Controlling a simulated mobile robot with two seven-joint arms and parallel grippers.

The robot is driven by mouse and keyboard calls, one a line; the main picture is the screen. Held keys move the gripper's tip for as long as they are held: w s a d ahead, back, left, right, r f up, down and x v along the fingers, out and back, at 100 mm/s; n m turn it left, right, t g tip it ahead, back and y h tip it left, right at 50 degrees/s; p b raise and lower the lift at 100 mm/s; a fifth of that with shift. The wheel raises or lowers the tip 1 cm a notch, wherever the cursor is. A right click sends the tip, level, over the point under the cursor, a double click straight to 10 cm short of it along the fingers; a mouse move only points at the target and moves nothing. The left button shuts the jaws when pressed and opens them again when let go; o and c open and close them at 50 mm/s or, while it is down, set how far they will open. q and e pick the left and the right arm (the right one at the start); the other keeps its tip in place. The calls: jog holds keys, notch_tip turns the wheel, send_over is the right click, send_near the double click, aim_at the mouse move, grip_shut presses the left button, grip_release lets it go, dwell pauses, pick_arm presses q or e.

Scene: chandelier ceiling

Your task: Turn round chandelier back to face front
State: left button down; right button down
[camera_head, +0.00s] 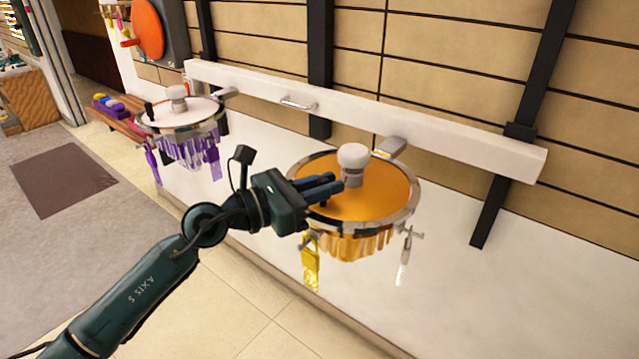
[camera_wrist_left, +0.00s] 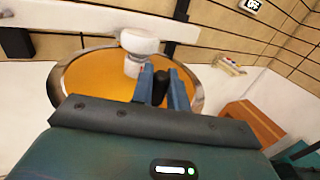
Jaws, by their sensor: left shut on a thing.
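The round chandelier (camera_head: 375,200) has an orange top, a silver rim and yellow hanging pieces, and hangs level from a white wall beam. A white cylindrical knob (camera_head: 352,165) stands on its top. My left gripper (camera_head: 330,188) reaches over its left rim, with the fingers just above the orange top. In the left wrist view, the gripper (camera_wrist_left: 165,88) is shut on a small black peg (camera_wrist_left: 161,84) on the orange top (camera_wrist_left: 95,75), close beside the white knob (camera_wrist_left: 137,50). The fingers hide part of the peg. My right gripper is in neither view.
A second chandelier (camera_head: 182,122) with purple pieces and a black peg hangs from the same white beam (camera_head: 450,125) at left. A clear pendant (camera_head: 404,262) hangs from the orange chandelier's right side. Tiled floor (camera_head: 235,310) is open in front.

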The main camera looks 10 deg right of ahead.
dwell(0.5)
pick_arm(q)
jog(key=c, duration=1.4)
grip_release()
jog(key=shift+c, duration=0.2)
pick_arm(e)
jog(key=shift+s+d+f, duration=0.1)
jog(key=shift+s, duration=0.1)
pick_arm(q)
jog(key=shift+s+a+f, duration=0.1)
jog(key=shift+a, duration=0.15)
jog(key=b+v, duration=0.3)
jog(key=v, duration=0.9)
jog(key=shift+a+b, duration=0.3)
jog(key=shift+b, duration=0.1)
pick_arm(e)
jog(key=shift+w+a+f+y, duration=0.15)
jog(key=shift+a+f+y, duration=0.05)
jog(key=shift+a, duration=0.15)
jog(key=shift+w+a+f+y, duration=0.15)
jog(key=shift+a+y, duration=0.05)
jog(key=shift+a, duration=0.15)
pick_arm(q)
jog(key=shift+s, duration=0.15)
